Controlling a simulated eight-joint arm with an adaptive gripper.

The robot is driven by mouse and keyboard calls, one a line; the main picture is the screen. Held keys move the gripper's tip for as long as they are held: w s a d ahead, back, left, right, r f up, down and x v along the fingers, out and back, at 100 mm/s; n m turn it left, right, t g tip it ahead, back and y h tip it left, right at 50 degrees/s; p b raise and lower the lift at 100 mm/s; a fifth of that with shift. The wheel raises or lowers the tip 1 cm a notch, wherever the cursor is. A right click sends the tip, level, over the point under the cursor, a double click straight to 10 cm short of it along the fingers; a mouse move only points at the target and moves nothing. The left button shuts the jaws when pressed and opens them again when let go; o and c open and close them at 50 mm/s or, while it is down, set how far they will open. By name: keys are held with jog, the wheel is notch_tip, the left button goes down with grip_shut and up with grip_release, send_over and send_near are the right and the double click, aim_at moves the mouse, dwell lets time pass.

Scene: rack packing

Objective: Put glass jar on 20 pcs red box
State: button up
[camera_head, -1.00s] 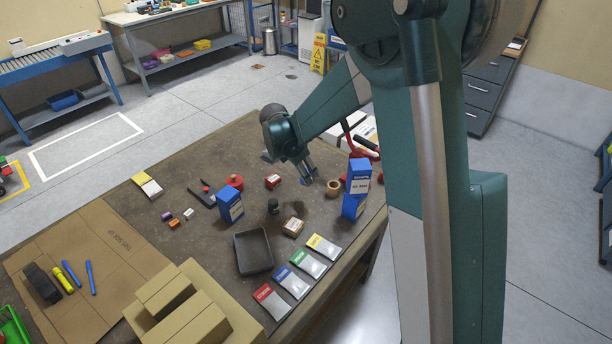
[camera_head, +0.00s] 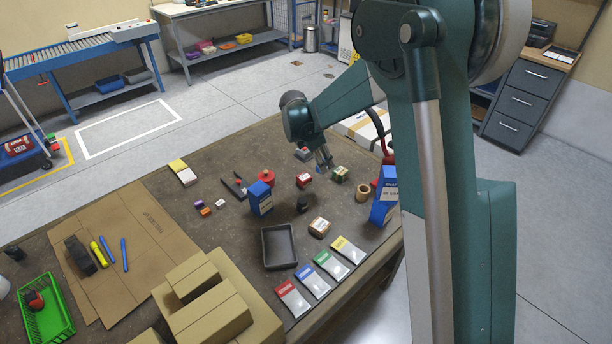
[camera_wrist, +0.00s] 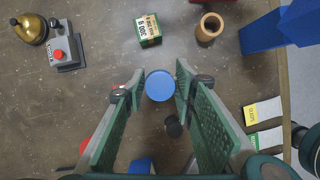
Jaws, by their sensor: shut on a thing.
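My gripper (camera_head: 324,162) is shut on the glass jar, whose round blue lid (camera_wrist: 159,85) shows between the fingers in the wrist view. The jar's body is hidden below the lid; in the head view only a small blue patch shows at the fingertips. A small red box (camera_head: 304,181) lies on the table, left of and nearer the camera than the gripper in the head view. Its lettering is too small to read there. The fingers appear to hide most or all of it in the wrist view.
A green box (camera_wrist: 148,30) and a wooden ring (camera_wrist: 209,27) stand nearby. A red-button box (camera_wrist: 60,50) and a brass bell (camera_wrist: 32,28) are at left in the wrist view. Tall blue boxes (camera_head: 261,198) (camera_head: 385,195), a small black object (camera_head: 302,204) and a dark tray (camera_head: 279,247) stand around.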

jog(key=w+a+r+p, duration=0.1)
jog(key=w+a+r, duration=0.1)
jog(key=w+a, duration=0.3)
jog(key=shift+a+r, duration=0.15)
jog(key=shift+a, duration=0.85)
send_over(308, 175)
jog(key=s+a, duration=0.1)
jog(key=a, duration=0.1)
jog(key=shift+d+f, duration=0.2)
jog(key=shift+f, duration=2.95)
jog(key=shift+f+b, duration=0.3)
jog(key=shift+f, duration=1.55)
jog(key=shift+f, duration=0.2)
jog(key=o, duration=0.8)
jog(key=shift+o, duration=0.6)
